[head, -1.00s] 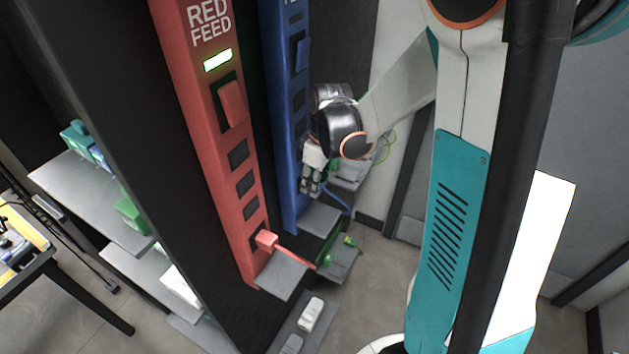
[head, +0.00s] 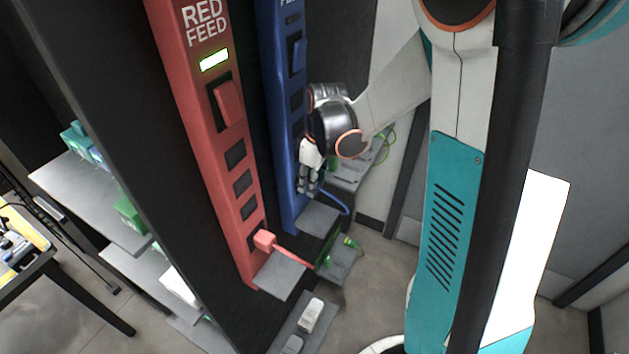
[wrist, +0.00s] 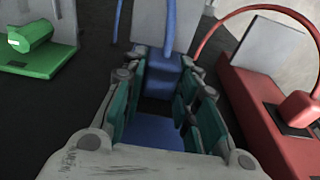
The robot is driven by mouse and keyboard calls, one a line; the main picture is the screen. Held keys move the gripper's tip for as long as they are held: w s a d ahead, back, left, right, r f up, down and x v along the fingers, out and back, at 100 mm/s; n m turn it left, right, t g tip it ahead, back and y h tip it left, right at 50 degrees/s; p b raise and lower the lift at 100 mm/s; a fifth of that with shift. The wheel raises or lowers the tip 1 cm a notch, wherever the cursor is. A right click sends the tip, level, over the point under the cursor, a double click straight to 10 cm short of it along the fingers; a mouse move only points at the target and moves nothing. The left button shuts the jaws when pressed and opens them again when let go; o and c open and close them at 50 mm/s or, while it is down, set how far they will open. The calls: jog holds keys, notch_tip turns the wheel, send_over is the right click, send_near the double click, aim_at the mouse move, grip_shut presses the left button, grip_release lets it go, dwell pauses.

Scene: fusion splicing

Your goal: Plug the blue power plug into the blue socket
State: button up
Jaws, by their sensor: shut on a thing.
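The blue power strip (head: 276,70) stands upright on the dark rack wall, with several dark sockets down its face. My gripper (head: 308,186) is low beside this strip. In the wrist view its green-padded fingers (wrist: 163,80) are shut on the blue power plug (wrist: 163,64), with the blue cord (wrist: 171,22) leading away from it. The blue strip face (wrist: 157,132) and a dark opening show between the fingers. The plug is close to the strip, but I cannot tell whether it is in a socket. In the head view the plug is hidden by my fingers.
The red strip (head: 207,130) stands to the left, with a red plug (head: 265,241) at its lower end. Small grey shelves (head: 279,277) jut out below the strips.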

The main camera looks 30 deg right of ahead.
jog(key=shift+w+a+r, duration=0.25)
jog(key=shift+w+a, duration=0.05)
jog(key=shift+w, duration=0.3)
jog(key=o, duration=1.1)
jog(key=shift+c, duration=0.2)
notch_tip(320, 180, up, 11)
jog(key=s+d, duration=0.1)
jog(key=s, duration=0.1)
jog(key=shift+s+d+r, duration=0.2)
jog(key=shift+s+d, duration=0.05)
jog(key=shift+s, duration=0.05)
